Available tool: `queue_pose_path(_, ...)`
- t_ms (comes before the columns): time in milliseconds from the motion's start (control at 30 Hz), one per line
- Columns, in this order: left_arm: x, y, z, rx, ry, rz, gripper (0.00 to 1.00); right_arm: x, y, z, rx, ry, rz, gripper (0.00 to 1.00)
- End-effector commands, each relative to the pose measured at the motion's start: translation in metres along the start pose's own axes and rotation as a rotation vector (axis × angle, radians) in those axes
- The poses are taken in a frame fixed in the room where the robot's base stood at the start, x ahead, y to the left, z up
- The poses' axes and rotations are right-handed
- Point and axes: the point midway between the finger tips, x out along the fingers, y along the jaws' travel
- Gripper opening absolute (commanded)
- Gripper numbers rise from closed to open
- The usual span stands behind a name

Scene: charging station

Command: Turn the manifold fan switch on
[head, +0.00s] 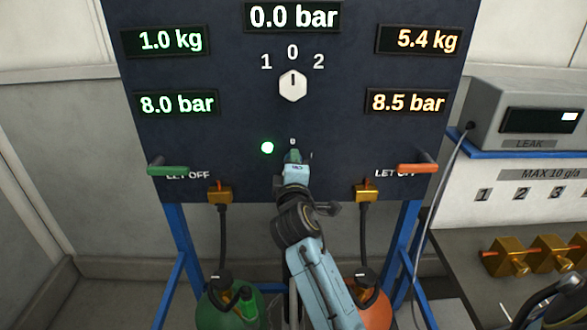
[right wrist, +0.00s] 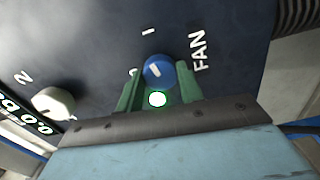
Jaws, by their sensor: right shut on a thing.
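The fan switch is a round blue knob (right wrist: 158,68) with a white mark, on the dark panel beside the word FAN. In the right wrist view its mark is slanted, and I cannot tell surely whether it points at 0 or I. My right gripper (head: 293,156) is at the panel and hides the knob in the head view. Its green fingers stand on either side of the knob in the right wrist view (right wrist: 158,80), shut on it. A lit green lamp (head: 267,147) is left of the gripper; it also shows between the fingers (right wrist: 157,99). My left gripper is not in view.
A white selector knob (head: 293,86) above points at 0. A green lever (head: 167,170) and an orange lever (head: 417,168) flank the gripper. Green (head: 222,308) and orange (head: 372,302) cylinders stand below. A grey leak meter (head: 535,112) is at the right.

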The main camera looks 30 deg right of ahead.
Motion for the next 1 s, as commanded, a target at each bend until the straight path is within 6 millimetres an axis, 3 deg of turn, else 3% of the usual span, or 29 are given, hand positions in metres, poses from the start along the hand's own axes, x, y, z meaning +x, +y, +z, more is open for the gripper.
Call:
queue_pose_path(333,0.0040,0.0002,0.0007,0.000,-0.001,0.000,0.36,-0.0002,-0.0013,0.0000,0.152,-0.001,-0.003,0.14)
queue_pose_path(900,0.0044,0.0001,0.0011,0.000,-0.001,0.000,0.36,-0.0003,-0.0012,-0.0002,0.185,0.000,-0.003,0.14)
queue_pose_path(933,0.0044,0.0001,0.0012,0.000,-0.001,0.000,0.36,-0.0003,-0.0012,-0.0002,0.185,0.000,-0.003,0.38)
queue_pose_path(1000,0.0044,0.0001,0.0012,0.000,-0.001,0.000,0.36,-0.0002,-0.0012,-0.0001,0.184,0.000,-0.003,0.47)
